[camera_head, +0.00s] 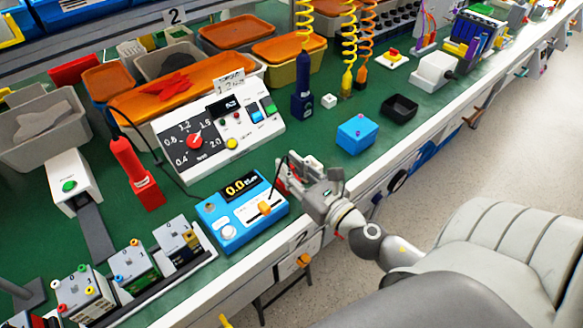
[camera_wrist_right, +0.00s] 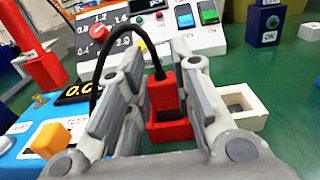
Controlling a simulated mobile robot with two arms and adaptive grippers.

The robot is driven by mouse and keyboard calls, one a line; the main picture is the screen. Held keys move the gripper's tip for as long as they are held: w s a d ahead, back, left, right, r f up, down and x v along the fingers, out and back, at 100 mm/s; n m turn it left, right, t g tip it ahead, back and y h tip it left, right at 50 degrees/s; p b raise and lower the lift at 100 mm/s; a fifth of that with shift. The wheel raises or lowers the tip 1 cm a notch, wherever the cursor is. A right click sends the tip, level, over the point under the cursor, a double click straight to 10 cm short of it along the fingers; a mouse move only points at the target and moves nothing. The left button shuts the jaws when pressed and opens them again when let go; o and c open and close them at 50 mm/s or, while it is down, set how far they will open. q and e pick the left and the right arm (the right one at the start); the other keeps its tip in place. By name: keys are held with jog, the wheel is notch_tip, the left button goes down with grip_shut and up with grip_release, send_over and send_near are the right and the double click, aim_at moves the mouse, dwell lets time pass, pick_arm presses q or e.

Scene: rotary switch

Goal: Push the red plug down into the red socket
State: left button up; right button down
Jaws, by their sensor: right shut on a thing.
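My right gripper (camera_head: 290,180) is at the front edge of the green bench, just right of the blue meter box (camera_head: 240,208). In the right wrist view its grey fingers (camera_wrist_right: 160,105) are on both sides of the red plug (camera_wrist_right: 165,90), shut on it. A black cable runs from the plug's top and arches to the left. Below the plug is a wider red block (camera_wrist_right: 170,132). I cannot tell whether it is the red socket or part of the plug, nor how deep the plug sits. My left gripper is not in view.
The blue meter box has an orange slider knob (camera_head: 265,208). A white control panel (camera_head: 220,120) with a red rotary knob stands behind. A small white open box (camera_wrist_right: 240,106) is right of the fingers. A blue cube (camera_head: 355,135) stands farther right.

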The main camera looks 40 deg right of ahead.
jog(key=shift+f+b, duration=0.35)
jog(key=shift+f, duration=0.1)
jog(key=shift+f, duration=0.1)
jog(key=c, duration=1.2)
grip_release()
